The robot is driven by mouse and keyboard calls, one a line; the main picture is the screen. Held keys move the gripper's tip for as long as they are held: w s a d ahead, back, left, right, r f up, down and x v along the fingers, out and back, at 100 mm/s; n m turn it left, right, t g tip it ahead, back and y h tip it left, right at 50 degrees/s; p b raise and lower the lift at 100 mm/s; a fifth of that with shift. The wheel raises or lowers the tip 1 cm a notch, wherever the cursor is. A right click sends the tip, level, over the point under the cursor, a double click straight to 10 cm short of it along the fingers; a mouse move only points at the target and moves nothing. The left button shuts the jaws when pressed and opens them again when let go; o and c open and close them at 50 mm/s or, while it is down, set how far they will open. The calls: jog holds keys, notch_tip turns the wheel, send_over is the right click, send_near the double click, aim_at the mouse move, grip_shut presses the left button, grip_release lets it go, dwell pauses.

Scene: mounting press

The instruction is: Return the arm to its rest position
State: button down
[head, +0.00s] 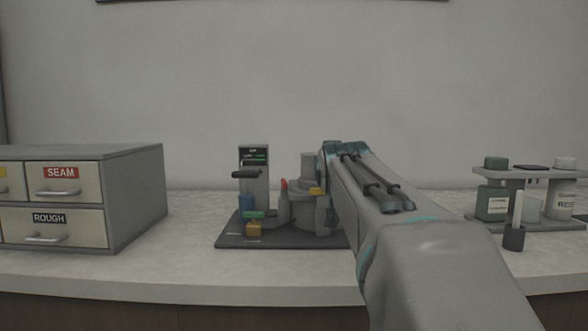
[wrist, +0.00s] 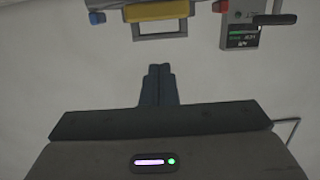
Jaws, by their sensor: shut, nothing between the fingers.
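My arm (head: 420,235) reaches from the lower right of the head view toward the press on the counter, its far end beside the press's grey cylinder. My gripper (wrist: 158,70) shows in the wrist view with its two dark fingers together and nothing between them. In the head view my gripper is hidden behind the arm. The mounting press (head: 305,205) stands on a dark base plate (head: 240,241), partly covered by my arm. In the wrist view a yellow bar (wrist: 157,11) in a grey frame lies beyond the fingertips, apart from them.
A control box (head: 253,170) with a small display and black lever stands left of the press; it also shows in the wrist view (wrist: 240,30). A drawer cabinet (head: 135,195) is at the left. A bottle rack (head: 530,177) and dark cup (head: 514,238) are at the right.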

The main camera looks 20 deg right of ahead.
jog(key=s+a+f+n+g+y+p, duration=0.15)
jog(key=s+a+g+p, duration=0.35)
jog(key=p, duration=0.6)
jog(key=s+a+n+g+y+p, duration=0.1)
jog(key=s+a+y+p, duration=0.2)
jog(key=a+p, duration=0.6)
jog(key=s+a+n+g+y+p, duration=0.1)
jog(key=s+a+g+p, duration=0.2)
jog(key=s+p, duration=0.4)
jog(key=s+a+n+g+y+p, duration=0.1)
jog(key=s+a+g+p, duration=0.1)
jog(key=s+p, duration=0.6)
jog(key=shift+a+r+g+p, duration=0.4)
jog(key=shift+g+p, duration=0.2)
jog(key=shift+p, duration=1.25)
